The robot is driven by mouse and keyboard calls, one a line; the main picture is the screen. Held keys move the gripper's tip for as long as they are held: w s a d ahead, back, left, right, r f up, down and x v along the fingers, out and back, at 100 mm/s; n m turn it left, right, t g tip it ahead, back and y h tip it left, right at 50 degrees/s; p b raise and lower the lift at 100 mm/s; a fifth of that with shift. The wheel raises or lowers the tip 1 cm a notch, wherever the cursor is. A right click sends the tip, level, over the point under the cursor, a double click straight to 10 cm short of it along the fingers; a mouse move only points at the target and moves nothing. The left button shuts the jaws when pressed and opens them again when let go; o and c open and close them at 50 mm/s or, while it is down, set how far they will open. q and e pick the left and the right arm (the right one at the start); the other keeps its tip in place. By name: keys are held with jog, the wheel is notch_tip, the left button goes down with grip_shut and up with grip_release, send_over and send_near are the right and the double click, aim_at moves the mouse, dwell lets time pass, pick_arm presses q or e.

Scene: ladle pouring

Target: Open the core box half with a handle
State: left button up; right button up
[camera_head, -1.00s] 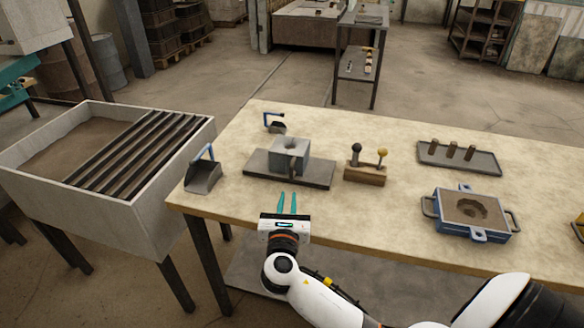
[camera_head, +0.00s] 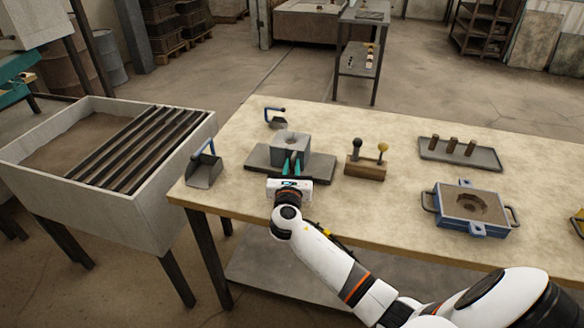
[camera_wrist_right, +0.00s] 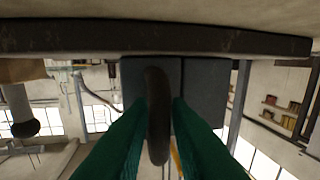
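The grey core box (camera_head: 289,142) stands upright on a dark plate (camera_head: 258,160) on the table. In the right wrist view, which looks upside down, the box (camera_wrist_right: 205,85) shows a vertical seam, and a dark curved handle (camera_wrist_right: 157,112) stands out from one half. My right gripper (camera_head: 291,164) is in front of the box, with its green fingers on either side of the handle. The fingers are apart, with a narrow gap on the right of the handle; firm contact does not show. In the head view the fingers hide the handle. My left gripper is not in view.
A wooden block with two knobbed handles (camera_head: 366,169) stands just right of the plate. Scoops (camera_head: 204,170) lie to the left and behind. A blue-framed mould (camera_head: 470,208) and a tray with pegs (camera_head: 487,160) are at the right. The table front between is clear.

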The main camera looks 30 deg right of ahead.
grip_shut()
jog(key=s+d+p, duration=0.2)
jog(key=s+d, duration=0.1)
jog(key=shift+s, duration=0.25)
jog(key=shift+s+d, duration=0.15)
jog(key=shift+s, duration=0.05)
jog(key=shift+w, duration=0.1)
grip_release()
